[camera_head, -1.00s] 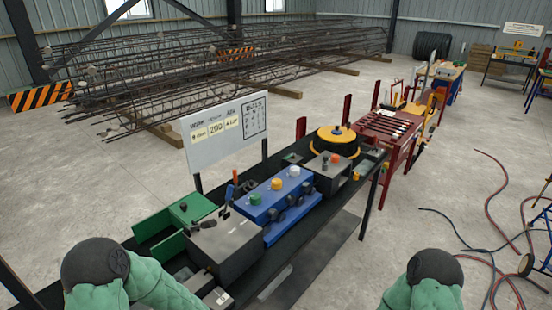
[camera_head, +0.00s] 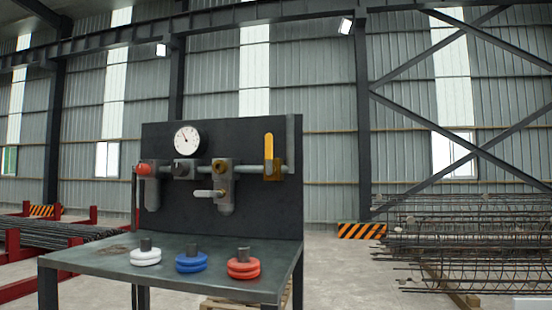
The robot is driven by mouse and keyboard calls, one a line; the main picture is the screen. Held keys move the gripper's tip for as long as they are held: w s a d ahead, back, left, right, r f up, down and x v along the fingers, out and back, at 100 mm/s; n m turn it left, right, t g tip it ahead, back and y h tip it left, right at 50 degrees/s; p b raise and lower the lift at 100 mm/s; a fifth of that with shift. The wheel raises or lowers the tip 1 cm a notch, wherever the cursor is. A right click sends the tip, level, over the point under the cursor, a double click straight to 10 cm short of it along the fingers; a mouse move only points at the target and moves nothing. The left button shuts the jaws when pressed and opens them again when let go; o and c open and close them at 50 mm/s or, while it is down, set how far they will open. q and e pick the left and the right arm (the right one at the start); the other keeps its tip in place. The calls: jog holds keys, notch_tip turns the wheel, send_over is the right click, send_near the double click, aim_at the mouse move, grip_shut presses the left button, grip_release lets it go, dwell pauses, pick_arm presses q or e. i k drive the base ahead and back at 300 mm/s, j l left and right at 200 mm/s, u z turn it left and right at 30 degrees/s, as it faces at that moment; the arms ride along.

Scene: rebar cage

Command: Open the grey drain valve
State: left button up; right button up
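A dark upright panel (camera_head: 255,215) stands at the back of a metal table (camera_head: 205,262) in the head view. A horizontal pipe with several fittings runs across it. A small light grey lever (camera_head: 208,193), which looks like the drain valve, lies level below the pipe, beside a grey bowl-shaped body (camera_head: 225,200). A yellow lever (camera_head: 268,150) stands upright on a brass-coloured valve at the right. A red knob (camera_head: 143,169) is at the pipe's left end. A round white gauge (camera_head: 187,140) sits above the pipe. Neither of my grippers is in view.
White (camera_head: 145,257), blue (camera_head: 191,262) and red (camera_head: 243,268) ringed pieces stand on the table. Red racks with dark bars (camera_head: 60,235) are at the left. A rebar cage (camera_head: 465,240) is at the right. Bare floor shows between the table and the cage.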

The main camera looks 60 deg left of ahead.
aim_at(198, 194)
jog(key=l+u, duration=0.1)
jog(key=u, duration=0.35)
jog(key=l+u, duration=0.1)
jog(key=u, duration=0.3)
jog(key=j+u, duration=0.1)
jog(key=u, duration=0.3)
jog(key=i+j+u, duration=0.1)
jog(key=u, duration=0.3)
jog(key=j, duration=0.5)
jog(key=k+j+z, duration=0.15)
jog(key=j, duration=0.35)
jog(key=j+z, duration=0.15)
jog(key=j, duration=0.3)
jog(key=k+j+z, duration=0.2)
jog(key=j, duration=0.2)
jog(key=j+z, duration=0.15)
jog(key=j, duration=0.25)
jog(key=k+j+z, duration=0.15)
jog(key=j, duration=0.25)
jog(key=k+j+z, duration=0.15)
jog(key=j, duration=0.25)
jog(key=k+j+z, duration=0.2)
jog(key=j, duration=0.15)
jog(key=k+j+z, duration=0.15)
jog(key=j, duration=0.2)
